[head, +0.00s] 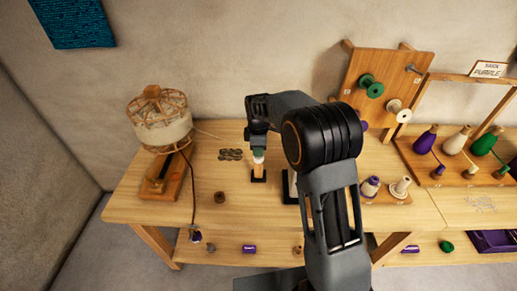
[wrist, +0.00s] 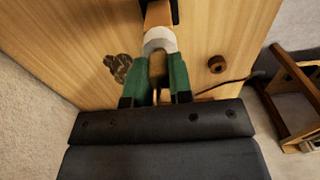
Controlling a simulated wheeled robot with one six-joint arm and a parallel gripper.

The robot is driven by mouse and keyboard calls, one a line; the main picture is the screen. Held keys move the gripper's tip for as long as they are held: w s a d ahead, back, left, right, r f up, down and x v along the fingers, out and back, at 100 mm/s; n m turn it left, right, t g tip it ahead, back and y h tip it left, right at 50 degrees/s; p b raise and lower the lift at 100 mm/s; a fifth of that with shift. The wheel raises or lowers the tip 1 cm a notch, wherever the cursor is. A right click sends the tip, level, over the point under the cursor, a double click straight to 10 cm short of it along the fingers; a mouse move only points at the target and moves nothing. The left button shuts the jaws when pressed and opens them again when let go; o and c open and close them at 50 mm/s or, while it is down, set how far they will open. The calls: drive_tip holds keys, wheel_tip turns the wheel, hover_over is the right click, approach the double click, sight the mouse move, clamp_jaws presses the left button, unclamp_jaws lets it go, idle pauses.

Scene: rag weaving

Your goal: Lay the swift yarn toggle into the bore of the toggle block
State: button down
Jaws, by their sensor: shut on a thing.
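My gripper (head: 259,152) has green fingers and stands over the back middle of the table. In the wrist view my gripper (wrist: 158,70) is shut on a small brown wooden piece, which I take as the toggle (wrist: 157,64). A white rounded part (wrist: 160,40) lies just beyond the fingertips; I cannot tell whether it belongs to the toggle or the block. The orange-brown wooden block (head: 258,171) stands upright on a black base directly below, and also shows in the wrist view (wrist: 158,14). Its bore is hidden, so I cannot tell whether the toggle is in it.
The yarn swift (head: 160,120) stands at the left; a thin strand (head: 207,133) runs from it towards my gripper. A dark coiled patch (head: 231,154) and a brown ring (head: 219,197) lie nearby. Spool racks (head: 390,75) fill the right. The front left tabletop is mostly clear.

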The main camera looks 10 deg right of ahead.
drive_tip(key=shift+r, duration=0.3)
drive_tip(key=shift+r+p, duration=1.15)
drive_tip(key=shift+r, duration=0.1)
drive_tip(key=shift+r+p, duration=0.8)
drive_tip(key=shift+r, duration=0.15)
idle(0.4)
drive_tip(key=c, duration=1.6)
unclamp_jaws()
clamp_jaws()
drive_tip(key=shift+f, duration=0.1)
